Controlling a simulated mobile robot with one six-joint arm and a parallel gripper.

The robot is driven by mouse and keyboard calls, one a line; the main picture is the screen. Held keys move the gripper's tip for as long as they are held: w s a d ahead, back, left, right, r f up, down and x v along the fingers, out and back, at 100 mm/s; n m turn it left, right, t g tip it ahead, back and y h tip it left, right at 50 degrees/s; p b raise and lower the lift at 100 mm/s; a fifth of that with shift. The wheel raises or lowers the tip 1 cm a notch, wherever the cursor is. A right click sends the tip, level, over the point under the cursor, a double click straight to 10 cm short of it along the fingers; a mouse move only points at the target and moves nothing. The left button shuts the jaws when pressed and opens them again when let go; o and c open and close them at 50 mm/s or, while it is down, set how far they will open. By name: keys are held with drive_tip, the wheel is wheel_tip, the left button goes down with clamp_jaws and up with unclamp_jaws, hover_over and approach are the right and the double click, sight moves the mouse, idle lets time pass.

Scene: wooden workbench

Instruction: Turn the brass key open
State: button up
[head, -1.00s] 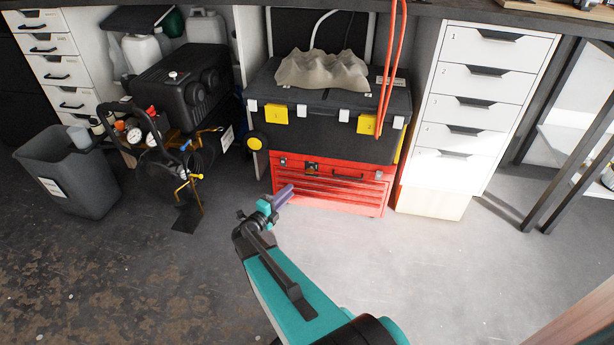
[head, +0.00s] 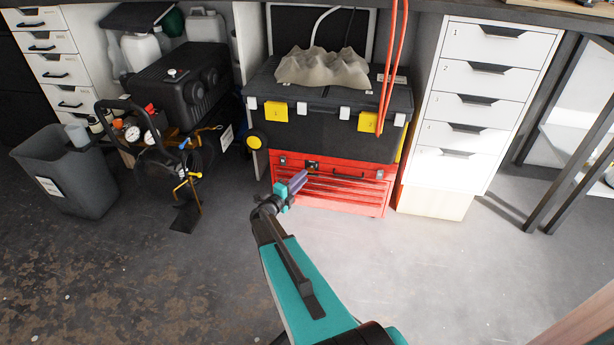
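I cannot make out a brass key for certain. A small yellow, brass-coloured fitting (head: 183,181) shows on the front of the black air compressor (head: 165,163) at the left. A red metal toolbox (head: 345,190) stands on the floor in the middle, with a small dark latch (head: 312,165) on its upper front. My gripper (head: 300,181) is in front of the toolbox's left part in the picture and covers some of its front. Its fingers are too small and edge-on to tell open from shut. I cannot tell whether it touches the toolbox.
A black toolbox with yellow latches (head: 325,115) sits on the red one, with a beige lumpy piece (head: 322,68) on top. An orange hose (head: 393,70) hangs in front. White drawers (head: 480,100) stand right, a grey bin (head: 65,175) left. The front floor is clear.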

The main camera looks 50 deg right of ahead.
sight(310, 170)
drive_tip(key=shift+w+d+b, duration=0.2)
drive_tip(key=shift+d+b, duration=0.05)
drive_tip(key=shift+d, duration=0.85)
drive_tip(key=shift+w+d+b, duration=0.15)
drive_tip(key=shift+d+b, duration=0.05)
drive_tip(key=shift+d, duration=0.85)
drive_tip(key=shift+c, duration=0.2)
clamp_jaws()
